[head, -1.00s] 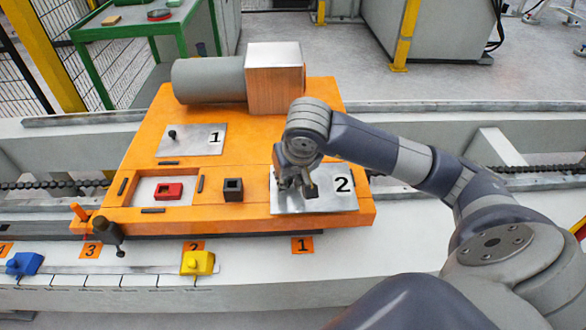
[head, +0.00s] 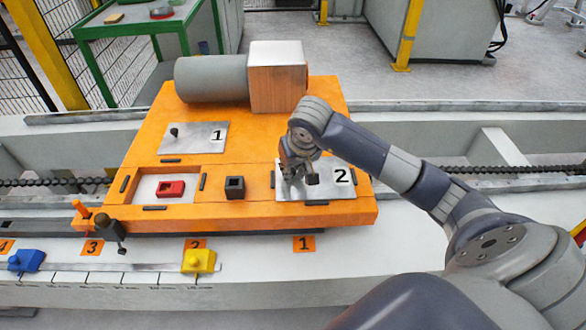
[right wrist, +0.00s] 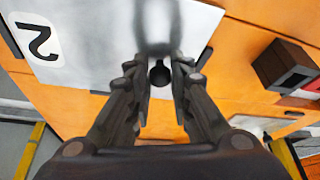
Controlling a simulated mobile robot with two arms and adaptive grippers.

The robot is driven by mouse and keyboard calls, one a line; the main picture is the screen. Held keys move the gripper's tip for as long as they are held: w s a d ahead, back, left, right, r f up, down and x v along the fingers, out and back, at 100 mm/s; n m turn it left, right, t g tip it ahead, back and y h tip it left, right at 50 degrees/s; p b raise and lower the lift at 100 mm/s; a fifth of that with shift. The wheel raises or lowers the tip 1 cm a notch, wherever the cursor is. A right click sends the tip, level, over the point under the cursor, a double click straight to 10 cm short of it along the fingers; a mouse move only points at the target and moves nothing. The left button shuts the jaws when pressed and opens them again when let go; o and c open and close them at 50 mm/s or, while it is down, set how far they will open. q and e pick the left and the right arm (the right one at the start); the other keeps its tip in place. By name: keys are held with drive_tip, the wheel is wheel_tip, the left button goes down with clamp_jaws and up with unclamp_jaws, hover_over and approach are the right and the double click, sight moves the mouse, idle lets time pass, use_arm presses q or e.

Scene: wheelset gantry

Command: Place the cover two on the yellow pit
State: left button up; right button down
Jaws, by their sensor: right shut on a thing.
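Cover two, a silver metal plate (head: 330,184) with a white "2" label, is level at the right of the orange platform (head: 250,214). It also shows in the right wrist view (right wrist: 90,75). My right gripper (head: 303,178) is shut on the cover's dark knob, which shows between the fingertips (right wrist: 160,78). I cannot tell whether the plate touches the platform or hangs just above it. No pit of yellow colour shows; whatever lies beneath the plate is hidden. An open recess (head: 150,189) at the left holds a red block (head: 170,189). My left gripper is out of view.
Cover one (head: 195,138) with a knob lies behind the recess. A black hollow block (head: 235,187) stands just left of cover two. A grey cylinder (head: 210,79) and a box (head: 277,78) stand at the back. Yellow (head: 199,260) and blue (head: 27,260) blocks sit on the front rail.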

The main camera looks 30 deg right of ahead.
drive_tip(key=c, duration=1.7)
unclamp_jaws()
drive_tip(key=shift+o, duration=1.2)
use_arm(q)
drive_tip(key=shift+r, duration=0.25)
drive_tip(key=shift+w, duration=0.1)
use_arm(e)
drive_tip(key=shift+r, duration=0.15)
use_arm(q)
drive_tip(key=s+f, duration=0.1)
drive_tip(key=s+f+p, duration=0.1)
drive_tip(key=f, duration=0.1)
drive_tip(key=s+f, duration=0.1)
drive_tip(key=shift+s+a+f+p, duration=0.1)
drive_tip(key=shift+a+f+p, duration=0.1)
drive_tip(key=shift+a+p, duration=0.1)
use_arm(e)
drive_tip(key=v, duration=1.2)
drive_tip(key=shift+s, duration=0.15)
